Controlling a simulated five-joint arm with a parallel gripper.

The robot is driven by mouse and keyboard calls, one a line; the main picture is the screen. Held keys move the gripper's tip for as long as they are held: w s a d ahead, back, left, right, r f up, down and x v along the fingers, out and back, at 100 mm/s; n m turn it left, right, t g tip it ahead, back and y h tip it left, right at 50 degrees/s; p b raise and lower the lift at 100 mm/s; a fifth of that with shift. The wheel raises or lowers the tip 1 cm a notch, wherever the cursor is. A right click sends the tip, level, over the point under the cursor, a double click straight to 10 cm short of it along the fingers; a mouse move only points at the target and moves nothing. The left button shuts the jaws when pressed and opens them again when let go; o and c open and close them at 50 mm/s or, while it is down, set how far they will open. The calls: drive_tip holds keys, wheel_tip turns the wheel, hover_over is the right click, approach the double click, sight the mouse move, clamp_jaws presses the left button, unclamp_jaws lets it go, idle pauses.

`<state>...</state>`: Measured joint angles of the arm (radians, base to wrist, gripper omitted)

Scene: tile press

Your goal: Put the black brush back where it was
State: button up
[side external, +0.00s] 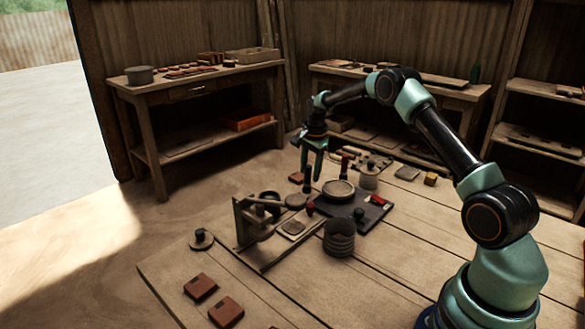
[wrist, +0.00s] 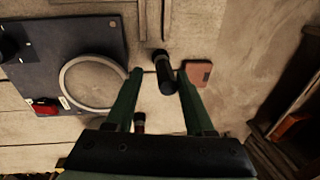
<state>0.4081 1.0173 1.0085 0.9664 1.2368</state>
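A dark upright handle, likely the black brush (wrist: 166,76), shows between my fingertips in the wrist view. It stands slightly tilted in the picture, beside a brown tile (wrist: 198,73). In the side view a dark upright piece (side external: 307,184) stands under my gripper (side external: 313,174), beside the same tile (side external: 296,177). My gripper is open and points down; it also shows in the wrist view (wrist: 160,74). Gaps show between the handle and both fingers, so I see no grip. Bristles are not visible.
A dark board (side external: 372,217) carries a round dish (side external: 338,188), a black knob (side external: 359,213) and a red piece (side external: 377,200). A brown-handled tool (side external: 345,163) stands behind it. A press frame (side external: 250,220) and ribbed pot (side external: 339,238) stand in front. The right-front tabletop is clear.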

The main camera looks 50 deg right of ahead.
drive_tip(key=shift+r, duration=0.1)
drive_tip(key=s+a+r+n, duration=0.2)
drive_tip(key=a+r, duration=0.1)
drive_tip(key=r, duration=0.6)
drive_tip(key=s+a+r+n, duration=0.2)
drive_tip(key=a+r, duration=0.2)
drive_tip(key=r, duration=0.6)
drive_tip(key=s+a+r+n+t, duration=0.3)
drive_tip(key=s+a+r+n, duration=0.1)
drive_tip(key=s+a+n, duration=0.65)
drive_tip(key=s+a+f+n, duration=0.2)
drive_tip(key=s+a, duration=0.1)
drive_tip(key=s, duration=0.2)
drive_tip(key=s+a+f+n+t, duration=0.1)
drive_tip(key=s+a+f+n, duration=0.1)
drive_tip(key=s, duration=0.3)
drive_tip(key=shift+s+a+y, duration=0.4)
drive_tip(key=shift+o, duration=0.3)
drive_tip(key=shift+r, duration=0.1)
